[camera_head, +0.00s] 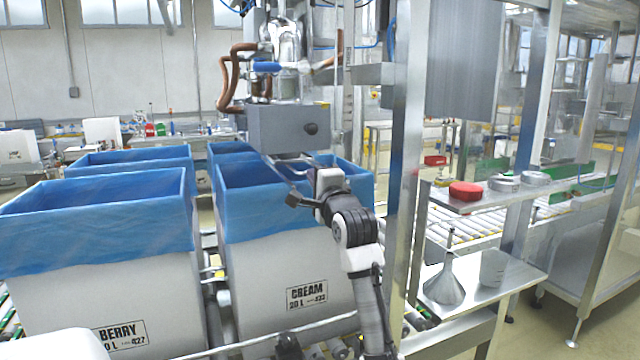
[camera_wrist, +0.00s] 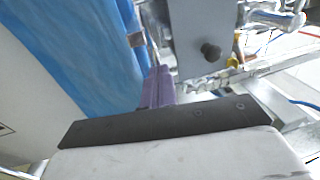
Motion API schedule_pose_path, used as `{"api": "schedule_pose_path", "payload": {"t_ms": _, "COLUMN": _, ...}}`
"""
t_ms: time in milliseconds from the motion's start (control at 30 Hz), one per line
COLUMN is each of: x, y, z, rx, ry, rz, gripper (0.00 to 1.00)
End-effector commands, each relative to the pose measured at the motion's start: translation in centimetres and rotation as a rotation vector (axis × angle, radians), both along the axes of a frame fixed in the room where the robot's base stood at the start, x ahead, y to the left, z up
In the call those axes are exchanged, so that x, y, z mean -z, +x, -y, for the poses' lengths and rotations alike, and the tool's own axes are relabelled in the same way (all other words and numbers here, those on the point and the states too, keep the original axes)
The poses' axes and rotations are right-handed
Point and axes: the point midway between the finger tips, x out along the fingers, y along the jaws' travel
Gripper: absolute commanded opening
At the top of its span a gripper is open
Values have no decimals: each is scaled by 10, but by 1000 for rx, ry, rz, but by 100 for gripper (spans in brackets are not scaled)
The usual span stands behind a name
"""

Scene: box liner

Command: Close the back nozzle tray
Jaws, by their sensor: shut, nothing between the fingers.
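A grey metal block (camera_head: 288,128) with a black round knob (camera_head: 310,129) hangs under the filling head, above the blue-lined CREAM box (camera_head: 290,275). A thin metal plate (camera_head: 294,159) shows just below the block. I cannot tell for certain which part is the back nozzle tray, or how far it stands out. In the wrist view the block (camera_wrist: 192,35) and knob (camera_wrist: 210,52) are just beyond my gripper (camera_wrist: 156,82). Its purplish fingers are together and empty, beside the blue liner (camera_wrist: 75,45). Contact with the block or plate is unclear. In the head view the fingers are partly hidden.
A blue-lined BERRY box (camera_head: 105,265) stands at left, with more lined boxes behind. A steel post (camera_head: 405,150) rises close right of my arm. A shelf with a red lid (camera_head: 467,191) and a lower shelf with a funnel (camera_head: 445,283) stand at right.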

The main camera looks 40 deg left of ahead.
Motion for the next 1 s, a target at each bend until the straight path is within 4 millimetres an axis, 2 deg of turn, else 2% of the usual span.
{"api": "schedule_pose_path", "payload": {"t_ms": 33, "x": -5, "y": 1, "z": 3, "rx": 5, "ry": 11, "rz": 6, "gripper": 0}}
{"api": "schedule_pose_path", "payload": {"t_ms": 167, "x": -1, "y": -6, "z": 18, "rx": 4, "ry": 10, "rz": 6, "gripper": 0}}
{"api": "schedule_pose_path", "payload": {"t_ms": 600, "x": 16, "y": -47, "z": 104, "rx": 2, "ry": 7, "rz": 6, "gripper": 0}}
{"api": "schedule_pose_path", "payload": {"t_ms": 800, "x": 19, "y": -56, "z": 124, "rx": 1, "ry": 4, "rz": 4, "gripper": 0}}
{"api": "schedule_pose_path", "payload": {"t_ms": 1000, "x": 19, "y": -58, "z": 129, "rx": 1, "ry": 3, "rz": 3, "gripper": 0}}
